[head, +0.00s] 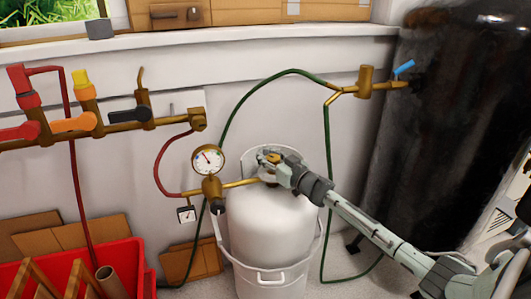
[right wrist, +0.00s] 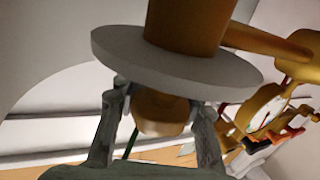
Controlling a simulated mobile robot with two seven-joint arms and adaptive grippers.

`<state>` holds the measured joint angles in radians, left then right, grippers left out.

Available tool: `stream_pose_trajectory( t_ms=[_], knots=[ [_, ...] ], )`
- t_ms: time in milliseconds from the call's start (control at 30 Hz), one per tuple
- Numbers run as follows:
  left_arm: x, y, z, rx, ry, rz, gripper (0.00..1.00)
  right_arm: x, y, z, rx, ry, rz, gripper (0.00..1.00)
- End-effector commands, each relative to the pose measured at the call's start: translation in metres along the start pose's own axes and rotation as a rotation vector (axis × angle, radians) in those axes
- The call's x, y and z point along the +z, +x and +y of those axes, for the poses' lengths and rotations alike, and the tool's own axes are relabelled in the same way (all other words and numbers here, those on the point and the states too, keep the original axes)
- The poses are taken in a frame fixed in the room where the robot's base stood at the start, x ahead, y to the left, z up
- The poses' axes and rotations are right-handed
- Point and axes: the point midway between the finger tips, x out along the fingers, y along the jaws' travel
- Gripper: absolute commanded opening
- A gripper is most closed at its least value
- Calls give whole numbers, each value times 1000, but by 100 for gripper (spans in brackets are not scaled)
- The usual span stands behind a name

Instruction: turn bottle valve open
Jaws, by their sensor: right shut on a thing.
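My left gripper is in neither view.
A pressure gauge (head: 208,159) and brass pipe join the valve from the left. A green hose (head: 238,95) loops behind the bottle. A dark tank (head: 450,110) stands right, a red crate (head: 120,262) lower left. Coloured valve handles (head: 75,122) line the left wall.

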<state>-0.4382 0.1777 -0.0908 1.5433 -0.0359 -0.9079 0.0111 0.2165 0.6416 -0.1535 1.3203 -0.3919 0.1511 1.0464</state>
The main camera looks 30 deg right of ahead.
Motion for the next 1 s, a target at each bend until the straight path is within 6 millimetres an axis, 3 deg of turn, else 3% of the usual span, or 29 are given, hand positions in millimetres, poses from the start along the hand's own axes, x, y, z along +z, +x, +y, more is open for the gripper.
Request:
stream_pose_trajectory(
  t_ms=[367, 400, 600, 1000],
  knots=[
    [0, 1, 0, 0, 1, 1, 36, 1, 0, 0, -6, 0, -1, 2],
    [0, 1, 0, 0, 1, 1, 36, 1, 0, 0, -5, 0, -1, 34],
    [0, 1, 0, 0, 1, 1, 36, 1, 0, 0, -5, 0, -1, 58],
    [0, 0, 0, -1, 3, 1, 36, 2, -8, 0, -5, -1, -2, 58]
  ],
)
